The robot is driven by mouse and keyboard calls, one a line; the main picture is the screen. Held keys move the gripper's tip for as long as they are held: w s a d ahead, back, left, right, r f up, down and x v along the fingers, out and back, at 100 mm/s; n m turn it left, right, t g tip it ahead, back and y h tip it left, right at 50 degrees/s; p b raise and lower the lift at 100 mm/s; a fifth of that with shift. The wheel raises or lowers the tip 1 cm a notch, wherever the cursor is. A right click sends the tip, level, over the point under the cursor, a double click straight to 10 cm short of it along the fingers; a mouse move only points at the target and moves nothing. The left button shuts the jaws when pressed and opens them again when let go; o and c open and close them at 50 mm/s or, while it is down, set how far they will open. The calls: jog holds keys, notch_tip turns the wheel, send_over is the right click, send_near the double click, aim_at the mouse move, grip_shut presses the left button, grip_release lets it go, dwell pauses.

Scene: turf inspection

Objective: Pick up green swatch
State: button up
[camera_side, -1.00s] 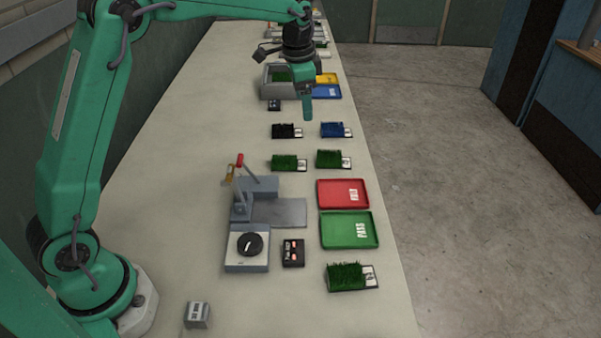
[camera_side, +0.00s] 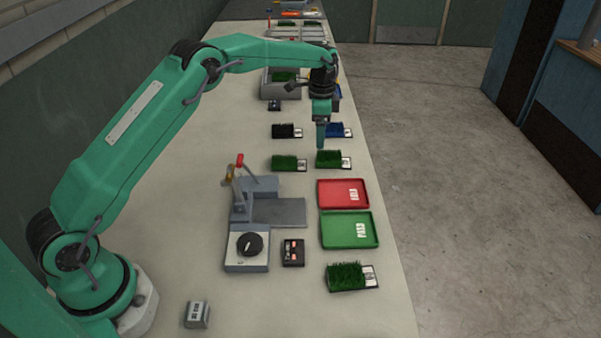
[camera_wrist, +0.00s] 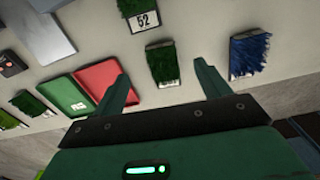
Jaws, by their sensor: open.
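Several green turf swatches with white number tags lie on the bench. One green swatch (camera_side: 328,159) lies below my gripper (camera_side: 321,144) in the side view. A second green swatch (camera_side: 285,163) lies to its left, and a third (camera_side: 346,276) lies near the front beyond the green tray. In the wrist view my gripper (camera_wrist: 165,82) is open and empty, and a green swatch (camera_wrist: 163,64) shows between its fingers. Another swatch tagged 52 (camera_wrist: 135,10) shows at the top. In the side view I cannot tell the fingertips' height above the swatch.
A blue swatch (camera_side: 336,130) and a black swatch (camera_side: 286,131) lie just behind. A red tray (camera_side: 343,193) and a green PASS tray (camera_side: 349,230) lie in front. A grey test fixture (camera_side: 247,249) with levers stands left of the trays. Free bench lies at the left.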

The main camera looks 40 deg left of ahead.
aim_at(319, 154)
jog(key=shift+a+f, duration=0.1)
jog(key=shift+f, duration=3.75)
jog(key=c, duration=1)
